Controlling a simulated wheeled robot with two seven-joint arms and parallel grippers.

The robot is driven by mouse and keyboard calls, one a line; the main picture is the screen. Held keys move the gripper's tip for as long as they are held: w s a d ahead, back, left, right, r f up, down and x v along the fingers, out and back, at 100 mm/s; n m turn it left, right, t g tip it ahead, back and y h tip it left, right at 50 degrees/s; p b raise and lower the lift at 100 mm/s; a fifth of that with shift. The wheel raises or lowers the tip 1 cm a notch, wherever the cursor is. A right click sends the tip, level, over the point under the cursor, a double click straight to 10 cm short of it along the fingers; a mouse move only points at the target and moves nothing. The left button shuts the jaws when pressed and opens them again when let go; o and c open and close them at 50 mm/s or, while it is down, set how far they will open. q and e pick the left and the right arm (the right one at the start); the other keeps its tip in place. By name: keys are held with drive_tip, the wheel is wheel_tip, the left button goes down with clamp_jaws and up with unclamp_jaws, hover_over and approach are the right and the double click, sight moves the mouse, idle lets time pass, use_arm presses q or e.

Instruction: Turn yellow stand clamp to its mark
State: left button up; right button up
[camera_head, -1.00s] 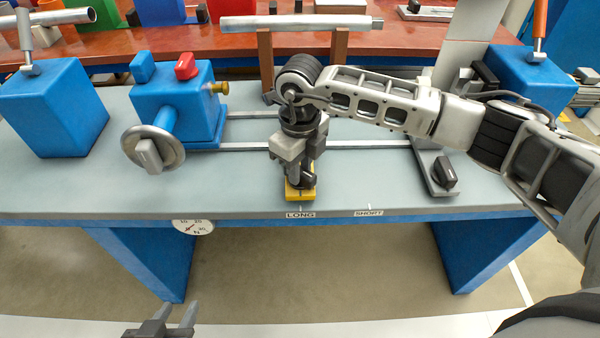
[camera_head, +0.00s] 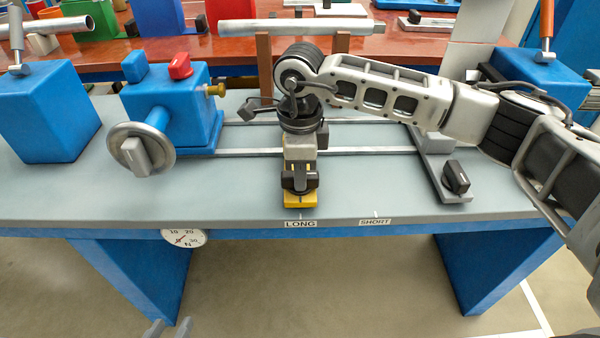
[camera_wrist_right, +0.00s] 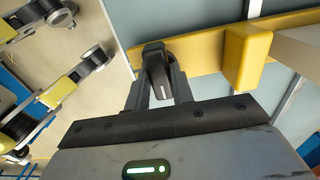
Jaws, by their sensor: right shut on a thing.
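The yellow stand (camera_head: 300,201) is at the table's front edge, just behind the LONG label; its upper part is hidden behind my right arm. Its black clamp knob (camera_wrist_right: 157,72) has a short white line and sits on a yellow bar (camera_wrist_right: 202,52) in the right wrist view. My right gripper (camera_head: 300,180) points down over the stand, and the wrist view shows its two fingers (camera_wrist_right: 160,90) shut on the knob, one on each side. My left gripper (camera_head: 168,328) shows only as two separated fingertips at the bottom edge, with nothing between them.
A blue winder head (camera_head: 168,100) with a grey handwheel (camera_head: 140,149) stands left of the stand. Rails (camera_head: 360,150) run behind it to a grey support with a black knob (camera_head: 455,177). A SHORT label (camera_head: 375,222) lies right of LONG. A dial (camera_head: 184,238) hangs at the front edge.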

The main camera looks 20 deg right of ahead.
drive_tip(key=shift+r, duration=0.1)
idle(0.4)
drive_tip(key=o, duration=1)
wheel_tip(320, 180, up, 16)
drive_tip(key=shift+f, duration=0.1)
